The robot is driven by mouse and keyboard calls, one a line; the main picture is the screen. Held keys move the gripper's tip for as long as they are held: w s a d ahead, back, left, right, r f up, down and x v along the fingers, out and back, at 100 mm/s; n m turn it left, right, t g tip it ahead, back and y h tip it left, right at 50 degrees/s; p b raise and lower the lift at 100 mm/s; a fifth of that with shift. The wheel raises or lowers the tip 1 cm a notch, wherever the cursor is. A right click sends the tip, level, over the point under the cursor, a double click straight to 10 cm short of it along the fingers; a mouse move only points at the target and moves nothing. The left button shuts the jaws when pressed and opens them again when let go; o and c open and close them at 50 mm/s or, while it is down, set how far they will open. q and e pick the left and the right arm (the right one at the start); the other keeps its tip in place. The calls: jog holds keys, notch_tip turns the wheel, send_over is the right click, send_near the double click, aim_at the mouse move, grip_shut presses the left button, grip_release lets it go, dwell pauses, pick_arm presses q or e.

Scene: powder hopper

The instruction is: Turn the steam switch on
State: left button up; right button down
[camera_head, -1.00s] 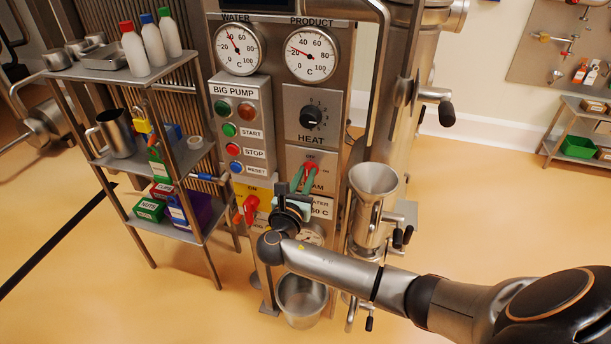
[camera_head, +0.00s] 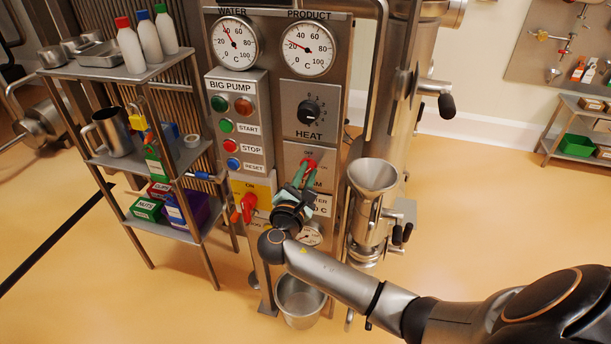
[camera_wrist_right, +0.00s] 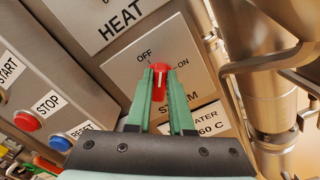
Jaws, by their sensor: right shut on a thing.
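The steam switch is a red knob (camera_head: 309,163) on the metal panel, below the HEAT dial. In the right wrist view the knob (camera_wrist_right: 160,76) has a white line that points between the OFF and ON marks. My right gripper (camera_head: 305,173) is at the switch, its green fingers on both sides of the knob and shut on it. The fingers and gripper body hide part of the STEAM label. My left gripper is not in view.
Left of the switch are the BIG PUMP buttons (camera_head: 240,125) and a red ON handle (camera_head: 248,205). A metal hopper (camera_head: 372,185) stands close on the right. A bucket (camera_head: 300,298) is below. A shelf rack (camera_head: 110,75) stands at the left.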

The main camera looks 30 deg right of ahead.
jog(key=shift+s+d+f+m+b, duration=0.1)
jog(key=shift+f+m+b, duration=0.1)
jog(key=shift+m+b, duration=1.3)
jog(key=shift+s+a+f+m+b, duration=0.15)
jog(key=shift+m+b, duration=0.8)
jog(key=shift+m, duration=1)
jog(key=shift+w+d+f+m+b, duration=0.15)
jog(key=shift+f+m+b, duration=0.1)
jog(key=shift+m+b, duration=1.25)
jog(key=shift+s+m, duration=0.1)
jog(key=shift+m, duration=0.15)
jog(key=c, duration=0.8)
grip_release()
jog(key=shift+r, duration=0.1)
jog(key=v, duration=0.7)
jog(key=shift+s, duration=0.2)
